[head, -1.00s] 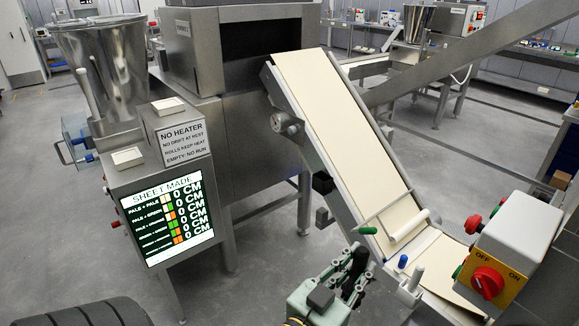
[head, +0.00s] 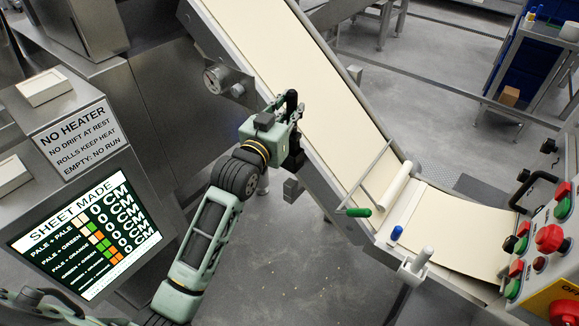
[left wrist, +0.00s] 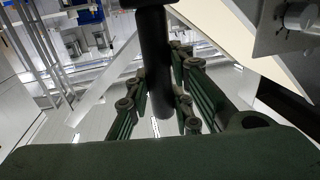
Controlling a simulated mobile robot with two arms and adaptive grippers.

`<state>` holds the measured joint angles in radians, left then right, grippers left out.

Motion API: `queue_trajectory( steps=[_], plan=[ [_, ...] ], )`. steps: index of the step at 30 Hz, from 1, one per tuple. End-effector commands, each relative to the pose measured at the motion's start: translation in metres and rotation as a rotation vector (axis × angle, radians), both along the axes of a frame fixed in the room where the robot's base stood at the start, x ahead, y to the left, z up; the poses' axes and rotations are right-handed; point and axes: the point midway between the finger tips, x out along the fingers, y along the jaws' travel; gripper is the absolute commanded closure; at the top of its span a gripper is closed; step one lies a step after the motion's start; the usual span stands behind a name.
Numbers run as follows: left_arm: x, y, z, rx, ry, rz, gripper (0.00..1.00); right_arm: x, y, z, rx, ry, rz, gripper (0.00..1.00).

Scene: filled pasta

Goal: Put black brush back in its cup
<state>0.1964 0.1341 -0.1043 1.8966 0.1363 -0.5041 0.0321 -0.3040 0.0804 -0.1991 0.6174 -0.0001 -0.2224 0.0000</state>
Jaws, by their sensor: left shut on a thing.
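My left gripper (head: 291,112) is at the near side of the sloping conveyor, beside its edge rail. In the left wrist view a black upright cylinder (left wrist: 155,60), which looks like the black brush's handle, stands between my dark green fingers (left wrist: 158,105), and they are shut on it. My right gripper is not in view.
The cream conveyor belt (head: 300,75) slopes down to a roller (head: 397,186). A green-handled bar (head: 358,212), a blue knob (head: 396,233) and a white-topped post (head: 415,262) are near its lower end. A control box (head: 550,255) stands at right, a screen (head: 88,235) at left.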

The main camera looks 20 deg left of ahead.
Motion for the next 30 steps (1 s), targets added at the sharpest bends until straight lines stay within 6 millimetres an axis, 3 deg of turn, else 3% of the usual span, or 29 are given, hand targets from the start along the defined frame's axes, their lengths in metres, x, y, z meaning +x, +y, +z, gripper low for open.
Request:
queue_trajectory(
  steps=[5,15,24,30],
  plan=[
    [0.020,0.009,0.006,0.001,0.002,0.005,1.00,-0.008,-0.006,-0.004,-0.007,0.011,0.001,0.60],
    [0.021,0.010,-0.048,0.001,0.004,0.006,1.00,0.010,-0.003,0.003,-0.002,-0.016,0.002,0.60],
    [0.021,0.010,-0.084,0.000,0.005,0.006,1.00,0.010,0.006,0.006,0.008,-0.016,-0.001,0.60],
    [0.021,0.010,-0.090,0.000,0.001,0.006,1.00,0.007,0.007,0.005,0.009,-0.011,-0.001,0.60]
  ],
)
